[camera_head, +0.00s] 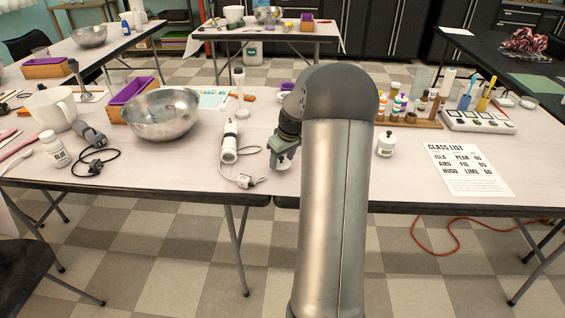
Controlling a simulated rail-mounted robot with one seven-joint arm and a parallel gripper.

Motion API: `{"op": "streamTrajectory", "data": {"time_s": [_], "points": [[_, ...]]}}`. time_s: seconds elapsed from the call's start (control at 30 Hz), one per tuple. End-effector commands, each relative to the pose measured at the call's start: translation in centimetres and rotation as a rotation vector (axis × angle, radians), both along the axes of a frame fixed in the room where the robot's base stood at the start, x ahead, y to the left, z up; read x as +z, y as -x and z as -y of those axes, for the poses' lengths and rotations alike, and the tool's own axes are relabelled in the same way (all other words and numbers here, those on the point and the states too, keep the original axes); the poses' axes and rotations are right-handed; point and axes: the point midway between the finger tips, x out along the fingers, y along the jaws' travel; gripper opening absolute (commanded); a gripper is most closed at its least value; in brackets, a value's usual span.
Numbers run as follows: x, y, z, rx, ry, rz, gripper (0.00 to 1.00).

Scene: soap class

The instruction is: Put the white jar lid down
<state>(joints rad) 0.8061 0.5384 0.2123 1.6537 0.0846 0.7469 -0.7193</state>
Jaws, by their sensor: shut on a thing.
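My gripper (281,160) is near the front edge of the table, left of my thick grey arm, and points down. It is shut on the white jar lid (284,167), which shows as a small pale piece at the fingertips. I cannot tell whether the lid touches the table top.
A white stick blender (230,140) with a cord lies just left of the gripper. A steel bowl (160,115) is further left. A printed class list (467,170) lies at right. A bottle rack (410,121) stands behind the jar. Bare table (405,180) shows around the jar.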

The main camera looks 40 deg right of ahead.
Motion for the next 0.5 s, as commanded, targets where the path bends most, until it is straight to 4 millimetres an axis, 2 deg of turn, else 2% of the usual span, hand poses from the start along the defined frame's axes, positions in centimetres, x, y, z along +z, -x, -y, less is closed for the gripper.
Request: {"op": "streamTrajectory", "data": {"time_s": [0.03,0.1,0.47,0.5], "points": [[-1.0,0.1,0.0,0.001,-0.002,-0.002,0.33],[-1.6,0.0,0.0,0.0,0.0,0.0,0.33],[-2.1,0.0,0.0,0.0,0.0,0.0,0.33],[-2.1,0.1,0.0,0.001,0.0,0.0,0.57]]}}
